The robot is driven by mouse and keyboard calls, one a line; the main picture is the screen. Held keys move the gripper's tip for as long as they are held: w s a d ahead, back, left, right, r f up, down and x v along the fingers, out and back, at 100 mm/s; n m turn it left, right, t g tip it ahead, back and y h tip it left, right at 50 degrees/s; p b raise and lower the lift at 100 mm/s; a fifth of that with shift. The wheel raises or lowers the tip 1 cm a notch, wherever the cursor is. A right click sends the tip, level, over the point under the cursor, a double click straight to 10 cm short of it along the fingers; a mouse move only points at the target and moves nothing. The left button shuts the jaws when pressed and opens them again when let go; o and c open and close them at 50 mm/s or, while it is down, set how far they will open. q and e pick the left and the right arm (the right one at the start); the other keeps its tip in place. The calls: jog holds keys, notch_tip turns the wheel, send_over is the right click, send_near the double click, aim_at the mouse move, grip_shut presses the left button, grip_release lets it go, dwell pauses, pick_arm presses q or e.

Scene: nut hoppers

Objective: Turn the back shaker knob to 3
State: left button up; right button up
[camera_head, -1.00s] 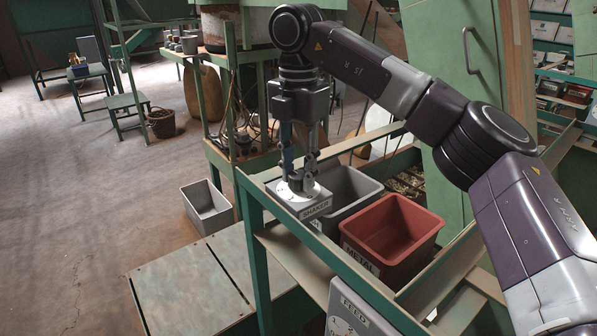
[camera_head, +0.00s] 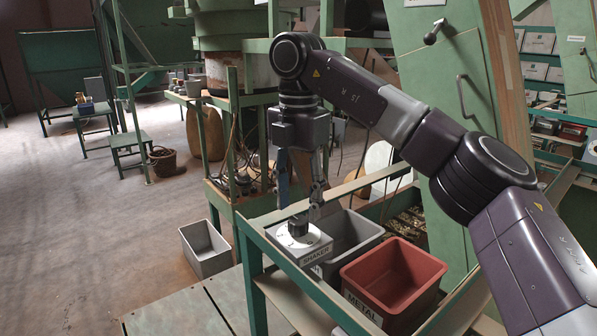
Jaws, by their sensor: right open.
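The shaker control (camera_head: 300,246) is a small pale box labelled SHAKER, set on the green frame's left corner. On its top is a black knob (camera_head: 298,227) on a white dial; the dial marks are too small to read, and I cannot tell where the knob points. My right gripper (camera_head: 301,206) hangs straight down just above the knob. Its two fingers are apart, one to each side, with the knob showing clear below them. Nothing is held. My left gripper is not in view.
A grey bin (camera_head: 350,234) and a red bin labelled METAL (camera_head: 394,278) sit right of the control in the green frame (camera_head: 306,293). A grey box (camera_head: 205,249) lies on the floor at left. Green posts and cables stand behind my gripper.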

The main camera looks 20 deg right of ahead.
aim_at(299, 219)
notch_tip(299, 219, up, 9)
jog(key=shift+f, duration=0.2)
